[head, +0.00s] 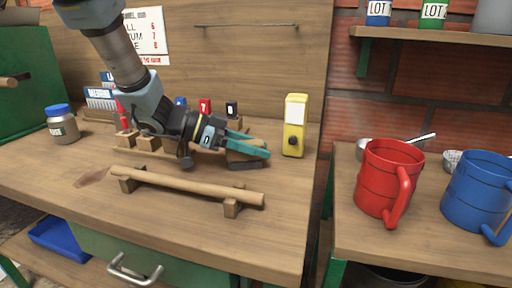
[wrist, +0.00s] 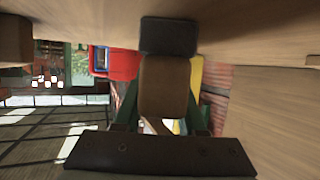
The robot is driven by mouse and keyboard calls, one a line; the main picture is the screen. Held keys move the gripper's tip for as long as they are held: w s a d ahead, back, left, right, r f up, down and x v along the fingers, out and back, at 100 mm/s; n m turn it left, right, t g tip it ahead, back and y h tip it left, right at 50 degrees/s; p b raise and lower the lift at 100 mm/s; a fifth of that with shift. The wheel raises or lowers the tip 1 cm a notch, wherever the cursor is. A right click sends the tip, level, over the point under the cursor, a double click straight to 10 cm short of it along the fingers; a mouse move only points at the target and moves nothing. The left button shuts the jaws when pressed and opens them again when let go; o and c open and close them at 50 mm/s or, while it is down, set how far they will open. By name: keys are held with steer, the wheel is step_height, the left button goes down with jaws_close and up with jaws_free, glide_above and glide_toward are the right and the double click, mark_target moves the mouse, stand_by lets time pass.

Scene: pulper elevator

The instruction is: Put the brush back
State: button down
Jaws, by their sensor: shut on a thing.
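My gripper (head: 250,146), with green fingers, is over the back right part of the wooden workbench (head: 270,205). It is shut on the brush (head: 240,157), a brown wooden block with dark bristles on its underside. In the wrist view the brush (wrist: 164,85) sits between the fingers, with its dark bristle end pointing to the top of the picture. The brush is low over the bench, and I cannot tell whether the bristles touch it. The fingers hide part of the brush in the head view.
A wooden rod on two blocks (head: 185,186) lies in front of my gripper. A yellow device (head: 294,126) stands close to its right. Numbered markers in a wooden holder (head: 148,143) are behind my arm. A jar (head: 61,125) stands at left. The front right bench is clear.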

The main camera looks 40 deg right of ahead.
steer(key=shift+c, duration=2.4)
jaws_free()
steer(key=v, duration=1.2)
steer(key=shift+r, duration=0.15)
steer(key=shift+s, duration=0.15)
